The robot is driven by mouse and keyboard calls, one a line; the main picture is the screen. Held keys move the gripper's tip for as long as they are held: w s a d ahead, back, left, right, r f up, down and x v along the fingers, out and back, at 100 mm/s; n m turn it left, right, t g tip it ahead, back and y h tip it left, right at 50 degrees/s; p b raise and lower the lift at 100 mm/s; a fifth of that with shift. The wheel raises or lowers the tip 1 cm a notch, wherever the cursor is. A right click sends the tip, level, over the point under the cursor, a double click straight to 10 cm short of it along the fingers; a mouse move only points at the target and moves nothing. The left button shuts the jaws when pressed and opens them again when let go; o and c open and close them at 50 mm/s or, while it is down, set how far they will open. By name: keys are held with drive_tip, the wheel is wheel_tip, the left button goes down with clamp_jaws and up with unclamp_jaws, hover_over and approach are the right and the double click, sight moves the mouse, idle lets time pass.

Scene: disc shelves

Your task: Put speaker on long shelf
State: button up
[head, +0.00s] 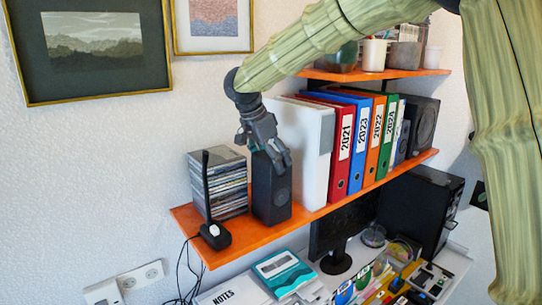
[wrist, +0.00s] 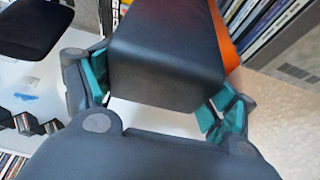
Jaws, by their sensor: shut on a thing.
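A black box-shaped speaker (head: 271,195) stands upright at the long orange shelf (head: 255,236), between a stack of discs and white binders. Its base looks level with the shelf board, but I cannot tell for sure whether it touches. My gripper (head: 268,155) comes from above and is shut on the upper part of the speaker. In the wrist view the dark speaker (wrist: 165,55) sits between the teal finger pads of my gripper (wrist: 160,93), one on each side.
A disc stack (head: 218,183) and a black stand-like device (head: 212,225) are to the left. White binders (head: 303,145) and coloured folders (head: 345,150) are close on the right, with another black speaker (head: 422,125) at the far end. A desk with a monitor (head: 335,240) lies below.

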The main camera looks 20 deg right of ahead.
drive_tip(key=shift+s+a+r, duration=0.1)
drive_tip(key=o, duration=1.8)
drive_tip(key=b+v, duration=0.4)
drive_tip(key=v, duration=0.8)
drive_tip(key=shift+b, duration=0.35)
